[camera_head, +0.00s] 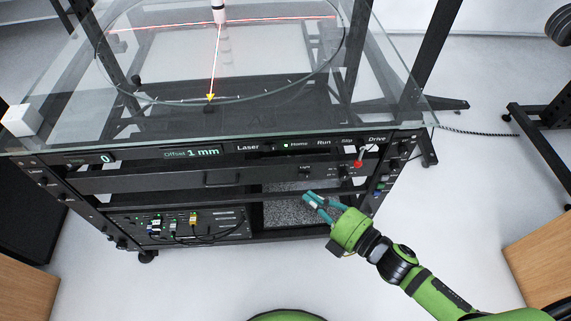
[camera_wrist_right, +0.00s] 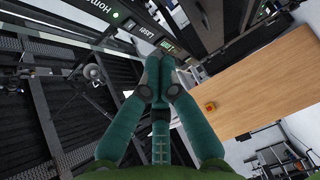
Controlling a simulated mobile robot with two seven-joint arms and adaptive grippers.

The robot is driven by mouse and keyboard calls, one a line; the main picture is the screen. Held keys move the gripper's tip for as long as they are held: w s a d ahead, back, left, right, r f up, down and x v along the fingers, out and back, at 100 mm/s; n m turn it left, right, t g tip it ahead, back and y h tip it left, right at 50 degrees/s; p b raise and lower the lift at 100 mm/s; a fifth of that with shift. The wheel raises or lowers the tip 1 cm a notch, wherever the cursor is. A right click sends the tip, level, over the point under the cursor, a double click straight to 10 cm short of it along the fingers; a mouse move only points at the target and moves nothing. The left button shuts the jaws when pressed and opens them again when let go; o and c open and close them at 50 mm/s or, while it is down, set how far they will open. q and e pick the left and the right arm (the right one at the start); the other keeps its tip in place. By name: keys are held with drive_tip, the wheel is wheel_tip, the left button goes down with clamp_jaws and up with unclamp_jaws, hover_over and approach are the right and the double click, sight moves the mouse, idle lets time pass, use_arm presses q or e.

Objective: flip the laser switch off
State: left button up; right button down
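The laser switch (camera_head: 267,147) is a small dark part beside the "Laser" label on the front panel; its lever position is too small to tell. In the right wrist view the "Laser" label (camera_wrist_right: 147,32) shows just beyond the fingertips. Red laser lines (camera_head: 217,62) cross the glass top. My right gripper (camera_head: 307,196) is in front of the rack, below the panel strip and to the right of the switch, apart from it. In the wrist view its teal fingers (camera_wrist_right: 160,70) meet at the tips, with nothing seen between them. My left gripper is out of view.
The glass top (camera_head: 400,95) overhangs the panel. A drawer handle (camera_head: 222,180) and plugged cables (camera_head: 193,222) are lower left. The floor in front is clear.

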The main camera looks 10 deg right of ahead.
sight(270, 148)
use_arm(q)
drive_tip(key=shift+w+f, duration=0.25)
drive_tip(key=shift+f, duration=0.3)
use_arm(e)
drive_tip(key=r, duration=0.1)
drive_tip(key=s+a+r+n+y, duration=0.1)
drive_tip(key=r+n, duration=0.1)
drive_tip(key=shift+s+a+r+y, duration=0.1)
drive_tip(key=shift+s+a+y, duration=0.1)
drive_tip(key=shift+a+y, duration=0.1)
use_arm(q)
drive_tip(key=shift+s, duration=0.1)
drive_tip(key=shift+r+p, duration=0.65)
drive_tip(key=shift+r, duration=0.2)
use_arm(e)
drive_tip(key=w+d+x, duration=0.2)
drive_tip(key=x, duration=1.1)
